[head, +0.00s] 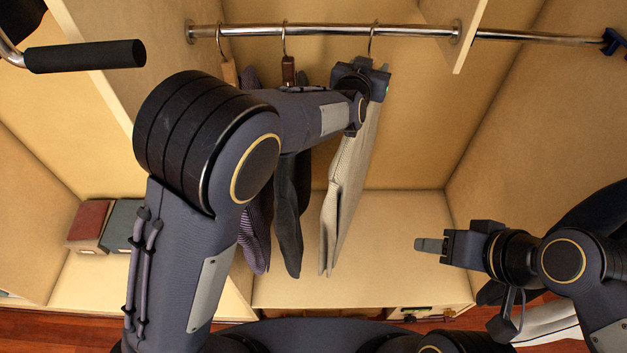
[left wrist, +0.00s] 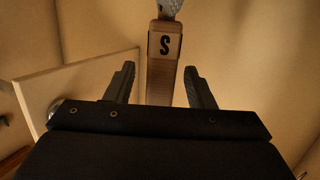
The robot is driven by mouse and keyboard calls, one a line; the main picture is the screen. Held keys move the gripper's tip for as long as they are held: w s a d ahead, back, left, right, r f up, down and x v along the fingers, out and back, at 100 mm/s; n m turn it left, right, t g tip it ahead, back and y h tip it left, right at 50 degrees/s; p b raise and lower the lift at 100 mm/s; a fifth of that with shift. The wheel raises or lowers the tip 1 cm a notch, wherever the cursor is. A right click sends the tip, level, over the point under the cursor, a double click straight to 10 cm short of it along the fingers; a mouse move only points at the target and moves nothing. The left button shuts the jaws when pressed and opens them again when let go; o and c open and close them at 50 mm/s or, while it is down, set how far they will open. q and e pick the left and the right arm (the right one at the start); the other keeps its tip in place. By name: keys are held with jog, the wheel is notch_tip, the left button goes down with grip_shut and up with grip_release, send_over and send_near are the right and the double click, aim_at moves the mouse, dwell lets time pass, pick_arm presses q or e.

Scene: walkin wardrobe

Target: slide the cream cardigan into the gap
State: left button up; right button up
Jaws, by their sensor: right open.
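The cream cardigan (head: 350,185) hangs nearly edge-on from the rail (head: 330,31), rightmost of the garments in its bay. My left gripper (head: 372,72) is at the top of it, just below the hanger hook, and hides the hanger there. In the left wrist view, a wooden hanger end (left wrist: 163,65) marked "S" stands between the left fingers (left wrist: 160,88). Space shows on both sides of it, so these fingers are open. My right gripper (head: 432,245) is open and empty, low on the right, apart from the cardigan.
A dark grey garment (head: 289,220) and a purple patterned garment (head: 256,230) hang left of the cardigan, with space between the grey one and the cardigan. A partition (head: 462,25) stands right of the bay. Red and grey boxes (head: 90,222) sit at lower left.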

pick_arm(q)
jog(key=shift+f, duration=0.2)
jog(key=b+v, duration=0.1)
jog(key=v, duration=0.5)
jog(key=shift+s+a+r+b, duration=0.1)
jog(key=shift+s+r+b, duration=0.05)
jog(key=shift+s+b, duration=0.15)
jog(key=shift+s+a+r, duration=0.15)
jog(key=shift+s+a, duration=0.1)
jog(key=shift+s, duration=0.3)
